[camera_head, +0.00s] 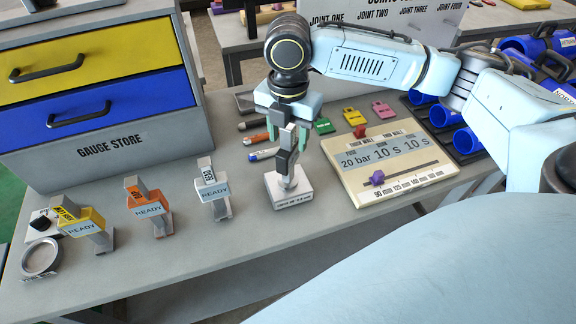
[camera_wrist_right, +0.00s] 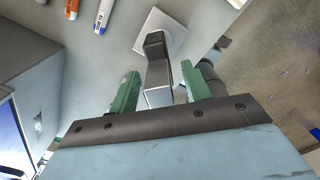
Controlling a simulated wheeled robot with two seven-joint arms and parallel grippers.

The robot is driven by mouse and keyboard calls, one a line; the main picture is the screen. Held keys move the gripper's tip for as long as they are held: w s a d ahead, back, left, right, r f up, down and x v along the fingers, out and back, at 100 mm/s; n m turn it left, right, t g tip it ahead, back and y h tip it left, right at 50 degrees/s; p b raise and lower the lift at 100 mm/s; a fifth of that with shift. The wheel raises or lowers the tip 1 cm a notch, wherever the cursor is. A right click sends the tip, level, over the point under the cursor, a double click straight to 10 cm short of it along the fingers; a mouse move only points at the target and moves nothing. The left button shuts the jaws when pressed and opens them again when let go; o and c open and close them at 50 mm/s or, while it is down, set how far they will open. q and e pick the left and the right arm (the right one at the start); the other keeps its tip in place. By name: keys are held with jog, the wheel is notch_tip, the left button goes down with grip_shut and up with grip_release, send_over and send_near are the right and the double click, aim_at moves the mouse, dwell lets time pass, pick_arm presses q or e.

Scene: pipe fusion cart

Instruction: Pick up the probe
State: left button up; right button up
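The probe (camera_head: 287,157) is a grey upright piece with a dark block on top, standing on a small white labelled base (camera_head: 289,190). My right gripper (camera_head: 287,137) points down over it, with its green fingers on either side of the probe's upper part. In the right wrist view the probe (camera_wrist_right: 157,68) stands between the spread fingers (camera_wrist_right: 160,92), with a narrow gap showing on each side. The right gripper looks open around it. My left gripper is not in view.
A timer panel (camera_head: 385,165) sits close on the right. Pen-like markers (camera_head: 257,138) lie behind. A drawer cabinet (camera_head: 105,85) is at the back left. The front of the table is clear.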

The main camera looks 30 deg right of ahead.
grip_shut()
jog(key=shift+r, duration=0.1)
